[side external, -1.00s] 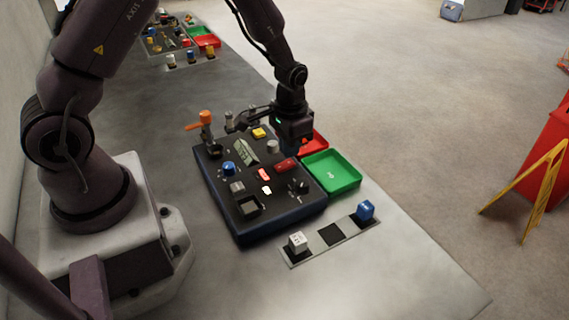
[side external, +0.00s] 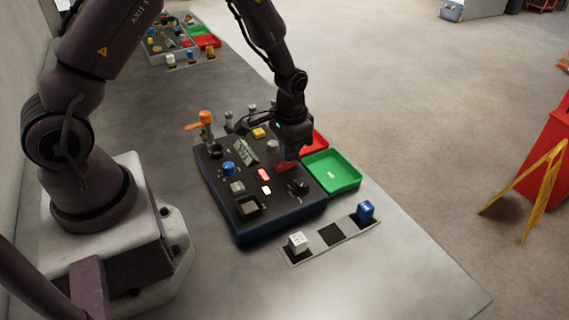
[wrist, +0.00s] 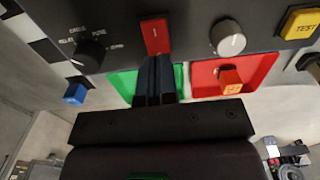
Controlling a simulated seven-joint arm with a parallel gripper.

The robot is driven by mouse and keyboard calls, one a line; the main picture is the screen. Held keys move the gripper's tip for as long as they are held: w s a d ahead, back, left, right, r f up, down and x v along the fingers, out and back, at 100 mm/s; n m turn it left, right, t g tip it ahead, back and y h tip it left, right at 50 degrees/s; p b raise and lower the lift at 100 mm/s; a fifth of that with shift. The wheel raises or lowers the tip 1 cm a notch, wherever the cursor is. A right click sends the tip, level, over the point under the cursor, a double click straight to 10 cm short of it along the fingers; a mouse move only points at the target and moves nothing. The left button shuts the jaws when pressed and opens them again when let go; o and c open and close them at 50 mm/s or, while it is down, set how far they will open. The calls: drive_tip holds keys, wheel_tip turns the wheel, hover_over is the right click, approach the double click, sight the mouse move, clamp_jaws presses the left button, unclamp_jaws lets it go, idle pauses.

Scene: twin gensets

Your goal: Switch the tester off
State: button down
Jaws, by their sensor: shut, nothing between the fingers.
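The tester is a dark panel box (side external: 222,200) on the bench. A red switch (side external: 283,167) sits on its right half. In the wrist view the red switch (wrist: 156,37) is a rectangular block with a small light mark; which way it is tipped is unclear. My gripper (side external: 291,158) is low over the panel, at the red switch. In the wrist view my gripper's fingers (wrist: 155,62) are together and empty, with their tips at the switch's near edge. Whether they touch it I cannot tell.
Near the switch are a black selector knob (wrist: 88,52), a silver knob (wrist: 228,38) and a yellow TEST button (wrist: 299,24). A green tray (side external: 330,172) and a red tray (wrist: 207,83) with an orange-red cube (wrist: 231,80) lie beside the panel. An orange-handled lever (side external: 205,120) stands at the back.

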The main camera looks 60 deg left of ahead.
drive_tip(key=shift+f, duration=0.65)
drive_tip(key=shift+r, duration=3.55)
drive_tip(key=s, duration=0.1)
drive_tip(key=s+g, duration=0.1)
drive_tip(key=shift+s+d+r, duration=0.2)
drive_tip(key=shift+s, duration=0.2)
wheel_tip(320, 180, up, 13)
drive_tip(key=t, duration=0.2)
hover_over(280, 168)
drive_tip(key=s+d, duration=0.2)
drive_tip(key=s, duration=0.5)
drive_tip(key=s+d+r+t, duration=0.2)
drive_tip(key=s+r+t, duration=0.2)
drive_tip(key=s+r, duration=0.4)
drive_tip(key=shift+d+r+t, duration=0.25)
drive_tip(key=shift+r+t, duration=0.05)
drive_tip(key=shift+r, duration=0.35)
